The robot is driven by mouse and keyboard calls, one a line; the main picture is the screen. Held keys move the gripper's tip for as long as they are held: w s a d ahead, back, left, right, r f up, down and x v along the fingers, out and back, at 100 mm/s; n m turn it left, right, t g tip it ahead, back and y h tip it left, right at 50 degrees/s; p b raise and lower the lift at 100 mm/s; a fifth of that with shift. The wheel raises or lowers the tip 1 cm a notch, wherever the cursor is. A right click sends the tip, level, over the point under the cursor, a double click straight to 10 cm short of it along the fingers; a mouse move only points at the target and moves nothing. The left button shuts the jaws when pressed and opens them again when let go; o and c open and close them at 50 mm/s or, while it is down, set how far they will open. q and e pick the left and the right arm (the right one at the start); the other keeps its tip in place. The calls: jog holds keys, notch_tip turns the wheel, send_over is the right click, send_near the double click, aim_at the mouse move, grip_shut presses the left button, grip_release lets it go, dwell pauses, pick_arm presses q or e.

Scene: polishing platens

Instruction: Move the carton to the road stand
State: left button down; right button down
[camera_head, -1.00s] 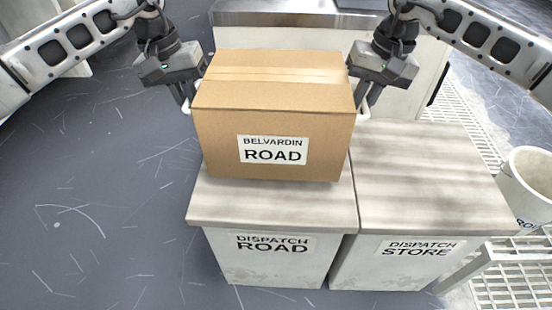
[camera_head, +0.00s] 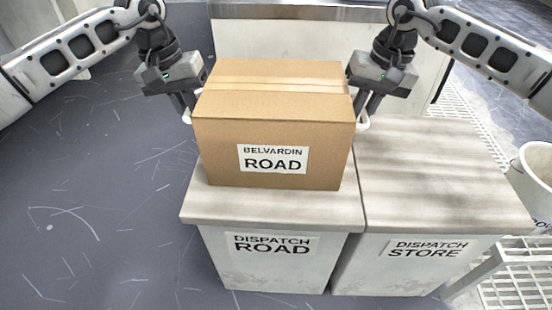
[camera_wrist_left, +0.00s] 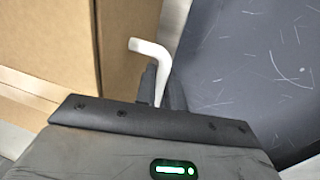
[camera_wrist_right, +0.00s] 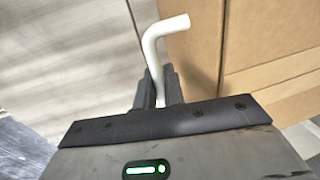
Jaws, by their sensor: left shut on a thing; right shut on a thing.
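The brown carton (camera_head: 272,148), labelled BELVARDIN ROAD, is upright over the back part of the road stand (camera_head: 273,215), labelled DISPATCH ROAD. I cannot tell whether its underside touches the top. My left gripper (camera_head: 187,112) is shut on the white handle at the carton's left side; that bent handle (camera_wrist_left: 150,46) shows between the fingers in the left wrist view. My right gripper (camera_head: 364,116) is shut on the right handle, which shows in the right wrist view (camera_wrist_right: 163,30). The carton's far side and underside are hidden.
The store stand (camera_head: 435,190), labelled DISPATCH STORE, adjoins the road stand on the right, its top bare. A white bucket (camera_head: 535,180) and white grating (camera_head: 500,290) lie further right. A pale counter (camera_head: 295,35) stands behind. Scratched grey floor is open at left.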

pick_arm(q)
jog(key=c, duration=1.5)
grip_release()
pick_arm(e)
jog(key=c, duration=1.5)
grip_release()
jog(key=shift+r, duration=0.15)
pick_arm(q)
notch_tip(320, 180, up, 12)
jog(key=a, duration=0.2)
jog(key=shift+a+f, duration=0.15)
pick_arm(e)
notch_tip(320, 180, up, 12)
jog(key=d, duration=0.2)
jog(key=shift+s+d+f, duration=0.15)
jog(key=shift+d+f, duration=0.05)
jog(key=shift+f, duration=0.05)
